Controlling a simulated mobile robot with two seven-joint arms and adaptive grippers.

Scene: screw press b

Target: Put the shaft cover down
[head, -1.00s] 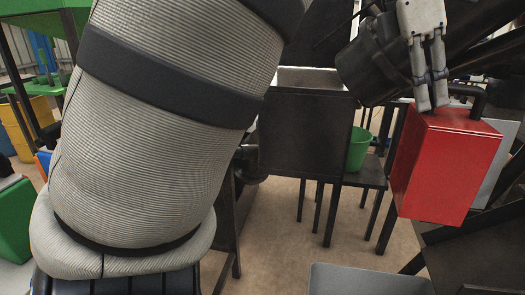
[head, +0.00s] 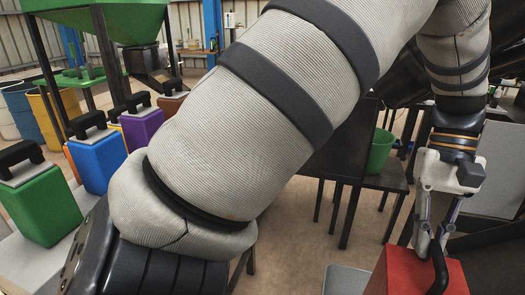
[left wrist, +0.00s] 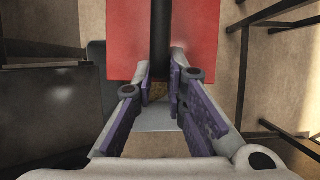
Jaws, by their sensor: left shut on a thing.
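The shaft cover appears to be the red box (head: 400,274) with a black bar handle (head: 438,270), low at the right of the head view and cut off by the bottom edge. My left gripper (head: 432,246) points down and is shut on the handle. In the left wrist view, the red box (left wrist: 199,40) fills the top middle, and the black handle (left wrist: 160,40) runs down between the purple-padded fingers (left wrist: 160,78). The box's underside is hidden, so I cannot tell whether it touches anything. My right gripper is not in view.
Green (head: 42,207), blue (head: 98,163) and purple (head: 143,131) handled boxes stand on a pale surface at the left. A green bucket (head: 380,152) sits on a dark table (head: 376,178) behind. My large arm blocks the middle. Brown floor shows below.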

